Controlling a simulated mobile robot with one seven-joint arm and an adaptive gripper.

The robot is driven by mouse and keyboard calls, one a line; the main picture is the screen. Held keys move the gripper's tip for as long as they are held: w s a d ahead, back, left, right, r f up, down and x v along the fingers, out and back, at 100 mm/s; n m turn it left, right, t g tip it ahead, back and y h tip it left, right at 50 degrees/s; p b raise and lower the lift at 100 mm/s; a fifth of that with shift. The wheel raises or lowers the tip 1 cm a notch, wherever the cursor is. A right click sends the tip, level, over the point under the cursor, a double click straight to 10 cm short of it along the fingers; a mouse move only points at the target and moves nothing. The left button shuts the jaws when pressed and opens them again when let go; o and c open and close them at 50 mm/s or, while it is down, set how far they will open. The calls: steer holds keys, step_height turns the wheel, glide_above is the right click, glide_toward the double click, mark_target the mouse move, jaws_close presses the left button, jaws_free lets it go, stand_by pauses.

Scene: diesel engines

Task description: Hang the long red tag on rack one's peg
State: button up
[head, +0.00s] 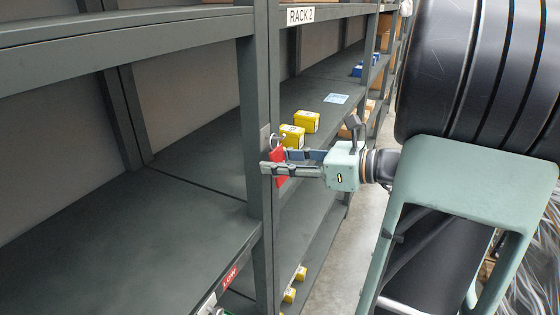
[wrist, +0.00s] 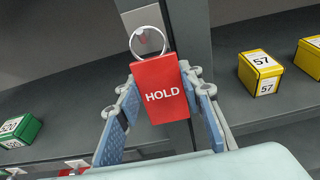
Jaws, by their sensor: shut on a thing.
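The red tag (head: 279,154) carries the word HOLD, which reads clearly in the wrist view (wrist: 159,93). A pale ring (wrist: 148,40) stands at its top. My gripper (head: 267,160) is shut on the tag, with one finger on each side, in front of the grey rack post. A light grey plate (wrist: 142,17) on the post lies behind the ring; it also shows in the head view (head: 264,137). I cannot make out a peg, nor whether the ring is around one or only in front of it.
A sign reading RACK 2 (head: 300,16) is on the shelf beam right of the post. Yellow boxes (head: 306,121) stand on the shelf behind my gripper. A green box (wrist: 19,131) is at lower left in the wrist view. The left shelf (head: 110,245) is largely bare.

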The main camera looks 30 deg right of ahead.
steer(key=o, duration=1.1)
